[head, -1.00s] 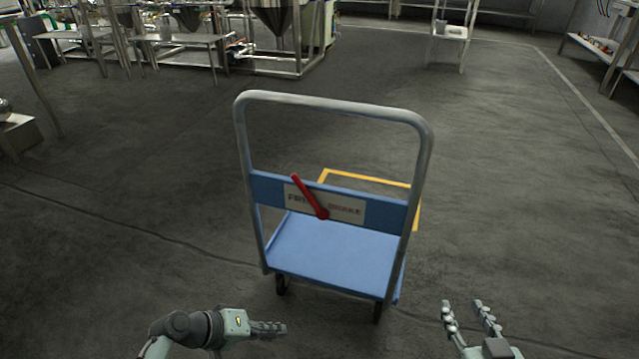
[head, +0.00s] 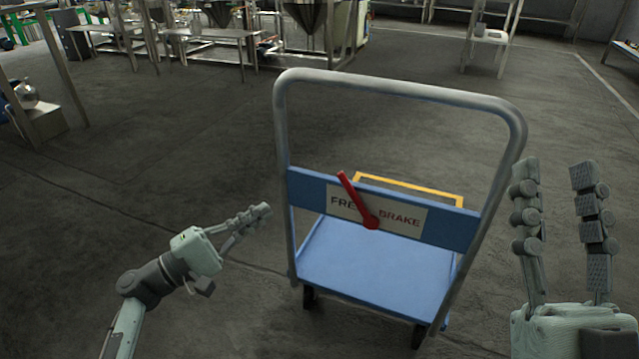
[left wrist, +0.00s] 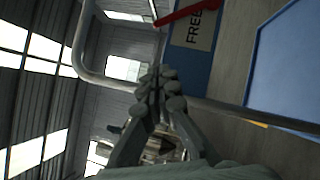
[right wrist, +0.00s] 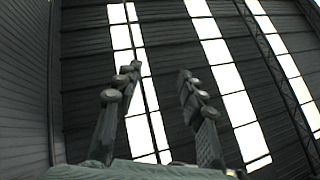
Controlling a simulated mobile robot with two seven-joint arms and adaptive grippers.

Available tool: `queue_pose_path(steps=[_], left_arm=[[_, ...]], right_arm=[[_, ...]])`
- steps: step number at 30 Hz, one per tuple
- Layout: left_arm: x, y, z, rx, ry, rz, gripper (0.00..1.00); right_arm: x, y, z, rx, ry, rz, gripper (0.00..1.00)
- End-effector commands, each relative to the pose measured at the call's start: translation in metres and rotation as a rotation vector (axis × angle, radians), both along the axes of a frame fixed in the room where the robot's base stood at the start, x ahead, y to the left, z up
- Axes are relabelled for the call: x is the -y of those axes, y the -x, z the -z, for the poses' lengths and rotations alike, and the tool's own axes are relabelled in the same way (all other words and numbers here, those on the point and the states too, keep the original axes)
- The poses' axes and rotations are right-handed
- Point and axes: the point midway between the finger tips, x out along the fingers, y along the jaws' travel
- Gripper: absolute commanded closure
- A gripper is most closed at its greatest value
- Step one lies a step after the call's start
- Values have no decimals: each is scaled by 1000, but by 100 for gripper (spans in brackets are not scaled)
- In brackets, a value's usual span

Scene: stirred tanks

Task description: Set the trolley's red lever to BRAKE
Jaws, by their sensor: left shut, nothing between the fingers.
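The blue trolley (head: 375,268) stands in front of me with its grey tube handle (head: 400,88) upright. The red lever (head: 356,200) is pivoted on the FREE/BRAKE label (head: 400,217) and leans up and left, toward the FREE side. In the left wrist view the lever (left wrist: 190,12) crosses near the top, beside the word FREE. My left gripper (head: 264,210) is shut and empty, left of the trolley's handle post and apart from the lever. It also shows in the left wrist view (left wrist: 158,75). My right gripper (head: 554,165) is open and empty, right of the handle; the right wrist view shows its fingers spread (right wrist: 160,72).
Steel tables (head: 205,35) and tanks stand at the back left, and a small shelf stand (head: 490,37) at the back right. The floor around the trolley is clear.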

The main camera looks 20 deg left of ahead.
Motion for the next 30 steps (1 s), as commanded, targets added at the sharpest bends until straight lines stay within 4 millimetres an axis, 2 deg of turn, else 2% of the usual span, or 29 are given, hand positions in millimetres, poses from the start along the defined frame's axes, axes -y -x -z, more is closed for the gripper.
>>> queue_pose_path(steps=[4, 8, 20, 24, 30], left_arm=[[2, -3, -1, 1, -1, 1, 100], [10, -15, -5, 2, -2, 1, 100], [55, -82, -23, 2, -2, 1, 100], [75, -85, -32, 1, -1, 2, 100], [89, -87, -37, -1, -2, 0, 100]], right_arm=[[0, -1, 0, -3, 1, 0, 60], [-1, -1, 1, -11, 4, 0, 60], [-4, -8, 7, -72, 24, -3, 60], [-8, -10, 17, -140, 45, -12, 60], [-10, -13, 23, -179, 59, -16, 60]])
